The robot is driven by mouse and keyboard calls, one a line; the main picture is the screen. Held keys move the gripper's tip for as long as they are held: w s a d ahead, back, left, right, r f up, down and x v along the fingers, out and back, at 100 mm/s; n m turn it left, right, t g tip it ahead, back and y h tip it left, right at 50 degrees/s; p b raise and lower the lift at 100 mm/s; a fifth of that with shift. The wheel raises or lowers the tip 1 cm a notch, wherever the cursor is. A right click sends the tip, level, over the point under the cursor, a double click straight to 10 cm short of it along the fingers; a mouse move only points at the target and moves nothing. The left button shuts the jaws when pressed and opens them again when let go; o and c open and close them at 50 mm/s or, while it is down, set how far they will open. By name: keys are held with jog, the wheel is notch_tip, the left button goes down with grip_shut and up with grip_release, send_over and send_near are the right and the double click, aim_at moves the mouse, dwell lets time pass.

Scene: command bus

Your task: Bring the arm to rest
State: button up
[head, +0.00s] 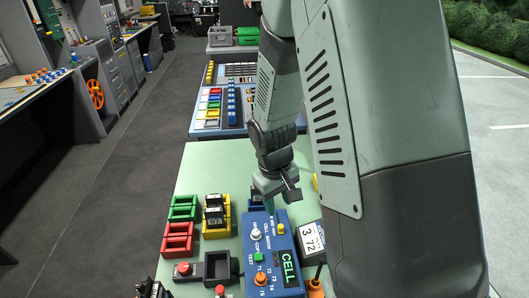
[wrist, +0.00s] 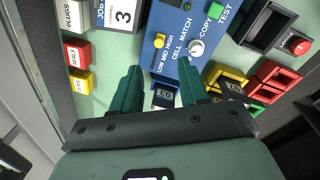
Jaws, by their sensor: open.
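My gripper (wrist: 160,92) is open, with its two dark green fingers apart in the wrist view. Between and beyond the fingertips is a small dark block with a pale label (wrist: 164,96), next to the blue cell match box; I cannot tell whether the fingers touch it. In the head view my gripper (head: 277,197) hangs low over the table beside the blue box (head: 275,265), and my arm hides much of the right side. The blue box carries knobs, a green button and a lit CELL display.
A control panel (head: 222,97) stands behind. The table's back left is clear.

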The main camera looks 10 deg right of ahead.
jog(key=s+d+r+m+t, duration=0.1)
jog(key=s+r, duration=0.2)
jog(key=r, duration=0.6)
jog(key=s+d+r+m+t, duration=0.1)
jog(key=s+r+m+t, duration=0.15)
jog(key=r, duration=0.75)
jog(key=s+r+m+t+y, duration=0.1)
jog(key=s+r, duration=0.8)
jog(key=s, duration=0.4)
jog(key=shift+r+m+t, duration=0.1)
jog(key=shift+m+t, duration=0.15)
jog(key=shift+c, duration=0.2)
